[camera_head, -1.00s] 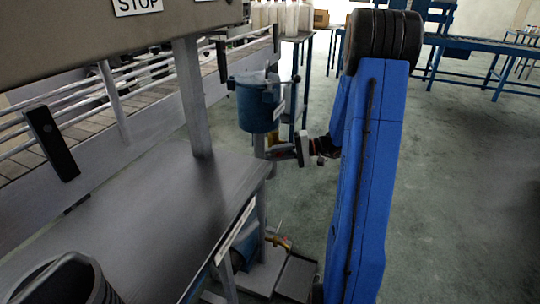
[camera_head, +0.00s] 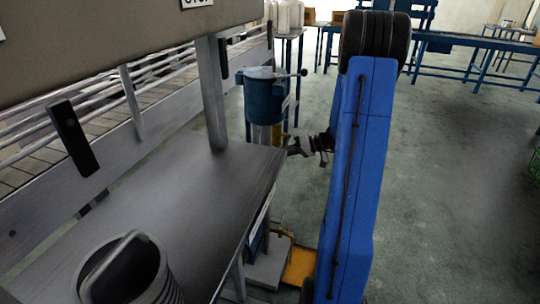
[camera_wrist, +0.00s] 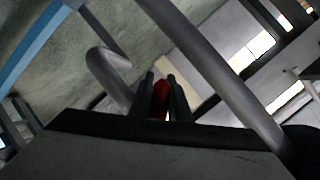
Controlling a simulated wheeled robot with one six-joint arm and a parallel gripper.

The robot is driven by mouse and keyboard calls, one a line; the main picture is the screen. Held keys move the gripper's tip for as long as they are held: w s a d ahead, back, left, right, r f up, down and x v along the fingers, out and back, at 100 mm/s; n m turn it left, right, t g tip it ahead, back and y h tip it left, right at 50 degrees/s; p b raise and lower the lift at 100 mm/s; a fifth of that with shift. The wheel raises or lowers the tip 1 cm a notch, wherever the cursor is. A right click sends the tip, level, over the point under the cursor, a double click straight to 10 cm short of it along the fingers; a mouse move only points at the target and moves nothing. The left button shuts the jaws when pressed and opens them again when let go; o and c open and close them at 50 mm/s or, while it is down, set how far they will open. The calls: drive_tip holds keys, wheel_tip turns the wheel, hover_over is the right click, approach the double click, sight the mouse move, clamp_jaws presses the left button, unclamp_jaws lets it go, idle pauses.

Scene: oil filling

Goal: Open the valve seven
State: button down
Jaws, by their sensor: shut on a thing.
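A blue tank (camera_head: 264,98) with a grey lid and a side lever stands beyond the grey bench. A yellow fitting (camera_head: 277,133) shows below it, beside my gripper (camera_head: 290,147). In the wrist view my gripper (camera_wrist: 161,95) has its two dark fingers closed around a red handle (camera_wrist: 160,99), which looks like part of a valve. A bent grey pipe (camera_wrist: 108,68) is just left of the fingers. The fingertips are small in the head view, and no valve number is readable. A brass-coloured fitting (camera_head: 277,232) sits lower, near the floor.
A post (camera_head: 212,95) rises from the bench. A yellow-orange plate (camera_head: 299,266) lies low beside my arm. The floor to the right is open.

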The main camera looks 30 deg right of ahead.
drive_tip(key=w+d+f+n+t+h, duration=0.2)
drive_tip(key=w+d+n+t+h, duration=0.1)
drive_tip(key=w+d+n+h, duration=0.1)
drive_tip(key=shift+d+f+n, duration=0.15)
drive_tip(key=shift+d+n, duration=0.45)
drive_tip(key=shift+n, duration=0.6)
drive_tip(key=c, duration=1.7)
unclamp_jaws()
drive_tip(key=shift+o, duration=0.2)
drive_tip(key=v, duration=1.7)
drive_tip(key=shift+s, duration=0.2)
drive_tip(key=shift+d, duration=0.15)
